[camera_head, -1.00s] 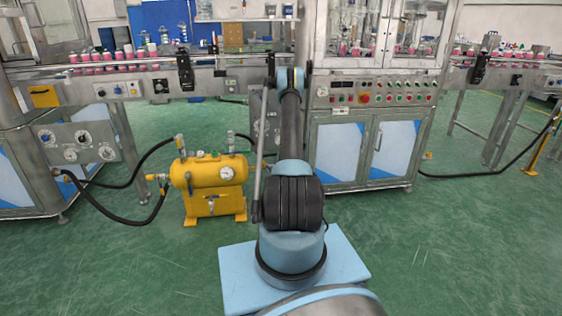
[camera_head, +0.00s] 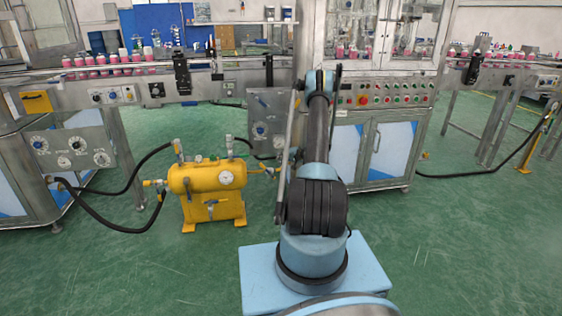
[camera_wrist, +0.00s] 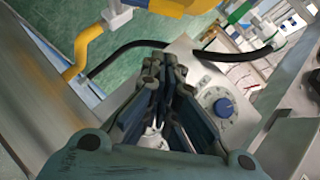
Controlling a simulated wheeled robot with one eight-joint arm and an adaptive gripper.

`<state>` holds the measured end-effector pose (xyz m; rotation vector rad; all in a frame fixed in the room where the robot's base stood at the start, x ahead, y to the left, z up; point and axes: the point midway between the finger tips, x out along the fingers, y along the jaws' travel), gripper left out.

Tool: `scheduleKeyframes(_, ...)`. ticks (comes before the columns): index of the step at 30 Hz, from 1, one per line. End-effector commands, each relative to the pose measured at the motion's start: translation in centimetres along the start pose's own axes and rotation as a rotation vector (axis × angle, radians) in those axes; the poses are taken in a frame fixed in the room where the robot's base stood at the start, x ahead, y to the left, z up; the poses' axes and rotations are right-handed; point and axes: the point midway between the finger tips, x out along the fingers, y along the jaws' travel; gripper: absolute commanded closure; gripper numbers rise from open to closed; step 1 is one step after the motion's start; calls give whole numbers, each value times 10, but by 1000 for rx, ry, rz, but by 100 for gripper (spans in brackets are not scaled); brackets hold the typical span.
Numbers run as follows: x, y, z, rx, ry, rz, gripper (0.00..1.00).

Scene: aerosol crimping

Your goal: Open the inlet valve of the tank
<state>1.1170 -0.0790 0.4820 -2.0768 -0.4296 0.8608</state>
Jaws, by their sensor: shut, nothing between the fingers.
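The yellow tank (camera_head: 208,178) stands on the green floor left of my arm in the head view, with a round gauge (camera_head: 226,177) on its front. A yellow fitting (camera_head: 154,183) is on its left end and another (camera_head: 262,170) on its right, towards my arm. I cannot tell which is the inlet valve. In the wrist view my gripper (camera_wrist: 165,88) is shut and empty, in front of a grey panel with a blue knob (camera_wrist: 223,107). A yellow pipe (camera_wrist: 84,50) and part of a yellow body (camera_wrist: 178,5) show at the top. My gripper is hidden in the head view.
A black hose (camera_head: 112,223) loops from the left machine to the tank. Another black hose (camera_wrist: 140,45) crosses the wrist view. The grey panel (camera_head: 262,118) with a blue knob stands behind my arm. Conveyors and cabinets (camera_head: 345,152) line the back. Floor in front of the tank is clear.

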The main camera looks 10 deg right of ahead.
Motion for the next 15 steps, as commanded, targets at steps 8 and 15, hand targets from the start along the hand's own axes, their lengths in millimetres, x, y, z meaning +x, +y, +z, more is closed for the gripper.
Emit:
scheduleKeyframes(8,52,-1,2,-2,-2,-1,100)
scheduleKeyframes(15,85,-2,14,-3,-2,0,100)
